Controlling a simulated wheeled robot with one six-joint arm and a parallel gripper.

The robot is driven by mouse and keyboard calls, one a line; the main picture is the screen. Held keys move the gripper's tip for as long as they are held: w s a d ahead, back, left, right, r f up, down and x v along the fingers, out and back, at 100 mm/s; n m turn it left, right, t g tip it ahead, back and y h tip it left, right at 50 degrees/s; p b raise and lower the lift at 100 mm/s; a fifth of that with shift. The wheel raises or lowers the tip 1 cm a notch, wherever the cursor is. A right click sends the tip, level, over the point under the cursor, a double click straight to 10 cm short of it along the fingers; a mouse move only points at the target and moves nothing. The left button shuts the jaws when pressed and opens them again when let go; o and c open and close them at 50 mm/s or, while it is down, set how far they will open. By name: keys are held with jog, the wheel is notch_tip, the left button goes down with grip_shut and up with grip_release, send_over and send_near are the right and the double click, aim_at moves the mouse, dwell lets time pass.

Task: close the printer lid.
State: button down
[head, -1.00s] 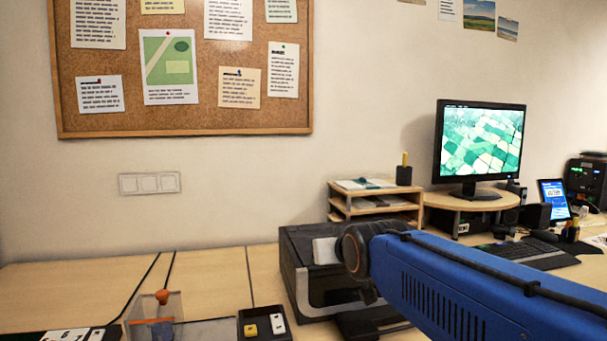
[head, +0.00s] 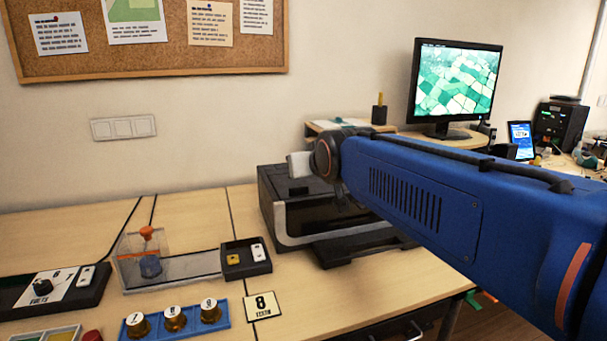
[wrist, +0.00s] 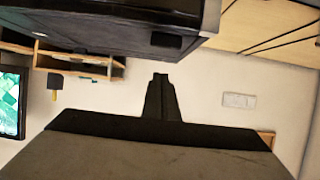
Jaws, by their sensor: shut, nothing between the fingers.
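The black printer (head: 288,226) with a silver-grey front frame stands on the desk, partly behind my blue arm. Its dark lid (head: 272,181) appears to lie flat on top, with no clear gap on the visible left side; its right part is hidden. In the wrist view the printer's dark body (wrist: 90,35) and silver edge fill the upper part, upside down. My gripper (wrist: 160,80) is shut and empty, apart from the printer in that picture. In the head view my wrist is above the printer's back, and the fingertips cannot be made out.
A wooden shelf (head: 318,128) and a monitor (head: 455,85) stand behind and right of the printer. A small black box with switches (head: 246,258), a clear container (head: 142,258) and a blue tray with knobs (head: 178,320) lie left.

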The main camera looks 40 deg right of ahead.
jog(key=s+a+f, duration=0.2)
jog(key=s+f, duration=0.1)
jog(key=s, duration=0.5)
jog(key=shift+s+a+f, duration=0.15)
jog(key=shift+s+a, duration=0.1)
jog(key=shift+a, duration=0.05)
